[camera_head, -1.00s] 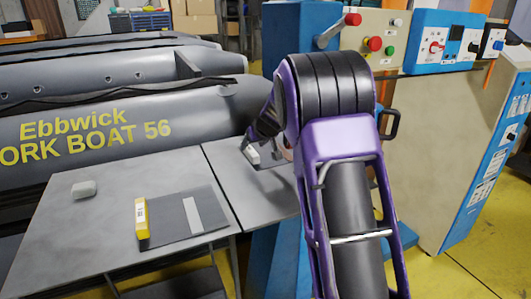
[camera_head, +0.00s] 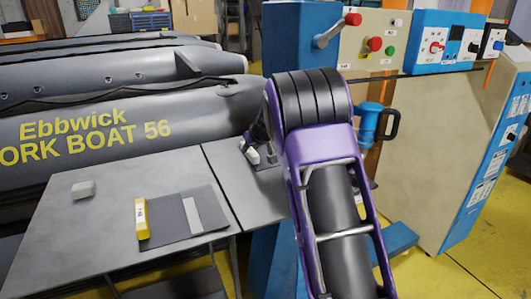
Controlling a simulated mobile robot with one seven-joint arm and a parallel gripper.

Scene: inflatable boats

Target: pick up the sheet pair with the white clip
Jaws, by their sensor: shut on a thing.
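A white clip (camera_head: 253,156) shows just left of my arm, over the right-hand table section. Part of its dark sheet pair (camera_head: 269,158) shows beside it; the rest is hidden behind my arm. My gripper (camera_head: 250,146) is at the white clip, shut on it, with its fingers mostly hidden by my purple arm. I cannot tell whether the sheets touch the table. Another dark sheet pair (camera_head: 172,220) with a pale strip lies flat on the left table section, with a yellow clip (camera_head: 142,218) on its left edge.
A small pale block (camera_head: 83,189) lies on the grey table (camera_head: 110,235). Grey inflatable boats (camera_head: 100,122) lie behind the table. A blue and beige machine (camera_head: 425,130) with a red-knobbed lever (camera_head: 352,20) stands at the right.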

